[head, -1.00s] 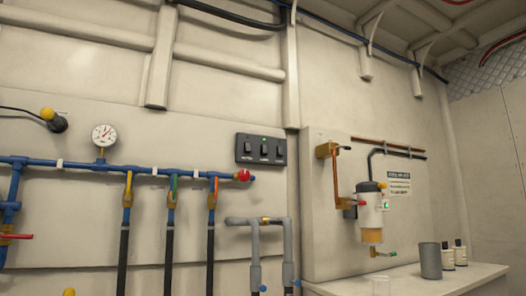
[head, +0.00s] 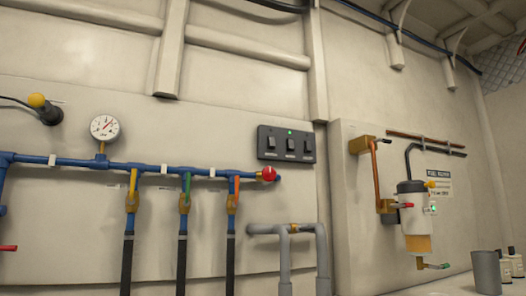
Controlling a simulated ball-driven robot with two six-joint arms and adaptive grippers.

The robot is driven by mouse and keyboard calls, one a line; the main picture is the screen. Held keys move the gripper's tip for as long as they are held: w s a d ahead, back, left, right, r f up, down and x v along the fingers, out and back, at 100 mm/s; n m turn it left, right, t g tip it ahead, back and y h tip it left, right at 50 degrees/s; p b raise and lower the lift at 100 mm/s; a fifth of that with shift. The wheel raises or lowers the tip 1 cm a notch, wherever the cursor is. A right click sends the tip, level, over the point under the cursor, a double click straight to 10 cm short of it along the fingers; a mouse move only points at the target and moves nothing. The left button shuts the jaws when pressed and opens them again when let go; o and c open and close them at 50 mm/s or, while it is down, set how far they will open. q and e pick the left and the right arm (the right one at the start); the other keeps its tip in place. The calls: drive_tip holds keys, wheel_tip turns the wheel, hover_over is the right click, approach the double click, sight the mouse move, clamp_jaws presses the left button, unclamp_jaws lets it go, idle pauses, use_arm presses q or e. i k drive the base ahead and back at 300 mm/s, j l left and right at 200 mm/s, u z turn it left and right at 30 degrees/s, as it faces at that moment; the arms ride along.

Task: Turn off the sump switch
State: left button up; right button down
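A dark switch panel (head: 286,144) is fixed on the cream wall, right of the middle of the head view. It carries three rocker switches in a row: a left one (head: 270,142), a middle one (head: 291,144) and a right one (head: 308,144). A small green light glows above the middle switch. Labels sit under the switches but are too small to read, so I cannot tell which is the sump switch. Neither of my grippers shows in the head view.
Below the panel runs a blue pipe (head: 80,162) with several valves and a red end knob (head: 269,174). A round gauge (head: 104,127) stands above it. Grey pipes (head: 284,255) rise below the panel. At right are a filter unit (head: 414,215) and a grey cup (head: 486,272).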

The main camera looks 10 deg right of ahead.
sight(290, 142)
drive_tip(key=i+l+u, duration=0.1)
drive_tip(key=i+u, duration=0.35)
drive_tip(key=i, duration=0.45)
